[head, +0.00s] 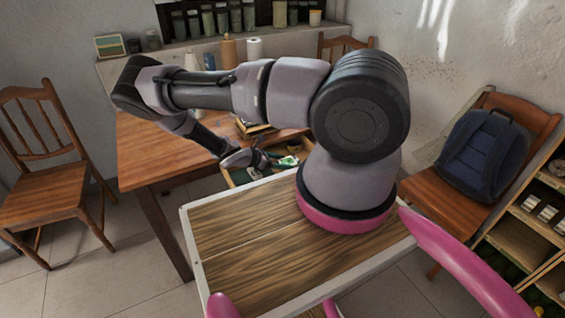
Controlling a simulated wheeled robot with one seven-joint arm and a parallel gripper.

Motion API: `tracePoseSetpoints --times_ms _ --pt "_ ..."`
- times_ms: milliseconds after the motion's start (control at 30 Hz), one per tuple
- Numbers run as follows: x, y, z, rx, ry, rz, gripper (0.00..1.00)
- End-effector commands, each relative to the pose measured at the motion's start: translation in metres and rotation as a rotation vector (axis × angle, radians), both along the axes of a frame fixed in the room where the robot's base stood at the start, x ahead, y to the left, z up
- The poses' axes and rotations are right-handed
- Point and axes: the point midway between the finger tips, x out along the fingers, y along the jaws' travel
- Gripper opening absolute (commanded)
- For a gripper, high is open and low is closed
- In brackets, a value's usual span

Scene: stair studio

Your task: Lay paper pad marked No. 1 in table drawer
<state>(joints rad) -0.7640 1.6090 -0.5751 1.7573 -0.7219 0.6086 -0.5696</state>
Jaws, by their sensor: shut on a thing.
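My gripper (262,162) is small in the head view, low over the open table drawer (238,177). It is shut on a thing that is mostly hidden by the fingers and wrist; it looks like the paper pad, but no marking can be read. A small white and green item (288,160) shows just right of the fingertips; I cannot tell whether it is held or lies in the drawer. The drawer is pulled out from the wooden table (150,150), and my arm covers part of it.
A stack of books (254,128) lies on the table behind the gripper. Bottles and a paper roll (254,47) stand behind. A wooden chair (45,165) is at left; a chair with a blue backpack (482,152) is at right, near a shelf (530,225).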

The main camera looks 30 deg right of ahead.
Motion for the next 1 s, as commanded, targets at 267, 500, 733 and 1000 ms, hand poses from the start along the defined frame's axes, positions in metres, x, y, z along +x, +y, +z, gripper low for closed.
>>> tracePoseSetpoints --times_ms 267,500,733,1000 --pt "0.000 0.000 -0.002 0.000 0.000 0.000 1.00" --pt "0.000 0.004 0.002 0.001 0.000 0.001 1.00" --pt "0.000 0.041 0.022 0.003 -0.002 0.001 1.00" --pt "-0.001 0.087 0.048 0.002 -0.001 0.000 1.00"
